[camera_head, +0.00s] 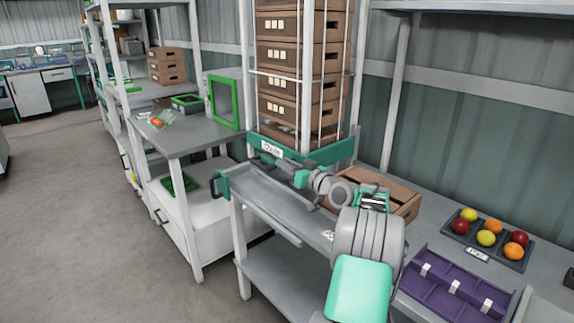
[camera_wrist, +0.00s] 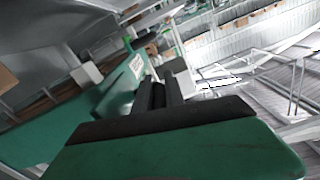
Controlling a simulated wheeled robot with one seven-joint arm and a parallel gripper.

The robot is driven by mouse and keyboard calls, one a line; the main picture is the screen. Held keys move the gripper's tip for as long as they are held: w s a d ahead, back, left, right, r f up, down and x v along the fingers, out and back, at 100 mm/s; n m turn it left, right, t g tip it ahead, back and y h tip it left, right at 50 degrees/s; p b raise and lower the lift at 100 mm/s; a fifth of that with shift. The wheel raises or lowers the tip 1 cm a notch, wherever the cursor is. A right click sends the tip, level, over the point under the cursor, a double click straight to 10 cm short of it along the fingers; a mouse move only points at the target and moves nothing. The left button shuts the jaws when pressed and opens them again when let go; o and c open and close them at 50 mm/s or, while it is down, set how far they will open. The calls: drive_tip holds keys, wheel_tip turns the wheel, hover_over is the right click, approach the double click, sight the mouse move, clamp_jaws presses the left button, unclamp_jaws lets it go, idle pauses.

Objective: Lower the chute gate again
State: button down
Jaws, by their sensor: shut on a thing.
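The chute gate appears to be the green bar (camera_head: 325,152) with a white label, across the foot of a tall rack of stacked brown crates. My gripper (camera_head: 262,160) is at the left part of this bar, just below the label. In the wrist view the green panel (camera_wrist: 115,95) with its label runs along the left side. There my gripper (camera_wrist: 158,92) has its dark fingers close together, shut on a small dark part, likely the gate's handle. The fingers hide most of that part.
Brown crates (camera_head: 283,85) stand stacked in the white-posted rack above the bar. An open brown box (camera_head: 405,208), a fruit tray (camera_head: 490,252) and a purple divided tray (camera_head: 425,278) lie on the bench to the right. A green bracket (camera_head: 224,184) stands at the bench's left end.

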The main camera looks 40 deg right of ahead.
wheel_tip(320, 180, down, 8)
drive_tip(key=b, duration=0.6)
drive_tip(key=shift+r, duration=0.45)
drive_tip(key=c, duration=1.7)
unclamp_jaws()
drive_tip(key=shift+s, duration=0.1)
drive_tip(key=s, duration=0.7)
drive_tip(key=shift+s+d, duration=0.15)
drive_tip(key=shift+s, duration=0.2)
